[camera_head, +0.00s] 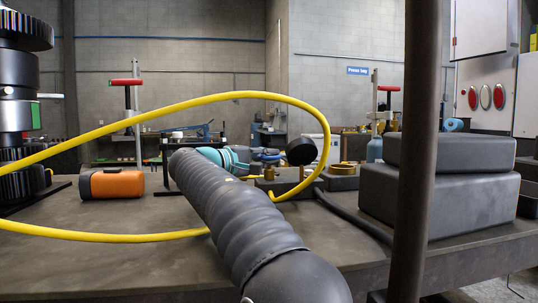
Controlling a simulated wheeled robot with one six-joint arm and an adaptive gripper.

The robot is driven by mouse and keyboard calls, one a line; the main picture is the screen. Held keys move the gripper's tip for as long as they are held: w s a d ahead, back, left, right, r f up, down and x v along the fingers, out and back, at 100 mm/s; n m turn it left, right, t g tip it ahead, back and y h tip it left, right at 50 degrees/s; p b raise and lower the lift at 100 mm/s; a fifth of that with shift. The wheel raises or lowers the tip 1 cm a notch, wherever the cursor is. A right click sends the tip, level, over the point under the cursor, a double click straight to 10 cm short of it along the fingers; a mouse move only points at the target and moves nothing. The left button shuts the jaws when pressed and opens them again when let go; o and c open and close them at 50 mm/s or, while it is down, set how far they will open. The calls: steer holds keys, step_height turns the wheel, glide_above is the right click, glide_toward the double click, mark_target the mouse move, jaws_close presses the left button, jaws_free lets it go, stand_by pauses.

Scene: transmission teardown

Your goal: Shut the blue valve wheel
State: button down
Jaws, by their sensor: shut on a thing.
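My dark ribbed arm reaches from the bottom middle over the bench to a teal-ringed wrist. Beyond the wrist, my gripper (265,157) is small and partly hidden, close to the brass fittings (269,172) on the bench. It is shut on what seems to be the blue valve wheel, which is mostly hidden by my wrist and jaws. I cannot make out the wheel's rim or how far it is turned. A black round part (301,151) shows just right of the gripper.
A yellow hose (240,96) loops across the view around my arm. An orange and black cylinder (112,184) lies on the bench (100,250) at left, near a dark gear stack (18,90). Grey cases (440,200) and a brown post (414,150) stand at right. The front-left bench is clear.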

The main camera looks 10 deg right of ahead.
steer(key=shift+m+g+h, duration=0.3)
steer(key=shift+m+g, duration=0.2)
steer(key=shift+g, duration=0.2)
steer(key=c, duration=1.5)
jaws_free()
steer(key=shift+o, duration=0.2)
steer(key=shift+a, duration=0.1)
steer(key=v, duration=1.2)
steer(key=shift+f, duration=0.1)
